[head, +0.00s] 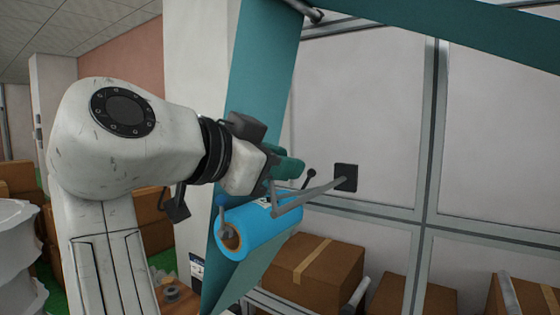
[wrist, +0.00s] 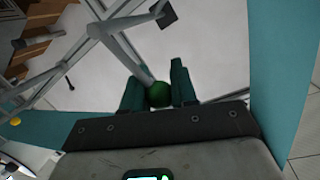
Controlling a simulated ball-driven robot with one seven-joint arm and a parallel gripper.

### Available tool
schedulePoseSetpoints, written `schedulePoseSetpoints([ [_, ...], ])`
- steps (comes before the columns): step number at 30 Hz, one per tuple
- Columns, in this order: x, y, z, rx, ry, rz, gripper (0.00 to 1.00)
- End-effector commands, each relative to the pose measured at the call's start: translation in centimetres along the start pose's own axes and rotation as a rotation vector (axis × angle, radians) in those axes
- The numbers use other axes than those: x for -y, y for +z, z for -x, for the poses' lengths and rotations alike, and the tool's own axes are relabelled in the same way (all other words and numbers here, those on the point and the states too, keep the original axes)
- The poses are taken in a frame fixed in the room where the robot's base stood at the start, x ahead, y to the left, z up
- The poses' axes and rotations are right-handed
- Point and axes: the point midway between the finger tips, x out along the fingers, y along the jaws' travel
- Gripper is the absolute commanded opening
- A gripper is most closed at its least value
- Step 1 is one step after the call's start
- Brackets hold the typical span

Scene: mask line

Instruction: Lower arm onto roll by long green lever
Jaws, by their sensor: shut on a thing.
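My gripper (head: 284,168) is shut on the green ball knob (wrist: 158,94) of the long lever; in the wrist view the knob sits between its two green fingers. The lever's grey rod (wrist: 122,58) runs from the knob to a bend in the grey arm (head: 312,194). The arm reaches from a black wall plate (head: 346,178) to just by the blue roll (head: 268,228). In the head view its bent end overlaps the roll's upper right edge; I cannot tell whether they touch. The knob is hidden by my fingers in the head view.
A short lever with a blue knob (head: 221,200) stands at the roll's near end. A black-knobbed lever (head: 311,173) is close right of my fingers. Cardboard boxes (head: 315,268) lie below right.

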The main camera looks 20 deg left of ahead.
Motion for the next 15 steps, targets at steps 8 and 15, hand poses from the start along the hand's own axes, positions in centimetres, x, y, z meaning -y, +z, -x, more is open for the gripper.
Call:
schedulePoseSetpoints([
  [8, -0.11, 0.61, -0.08, 0.008, 0.005, 0.006, 0.38],
  [15, -0.08, 0.33, -0.05, 0.005, 0.003, 0.003, 0.52],
])
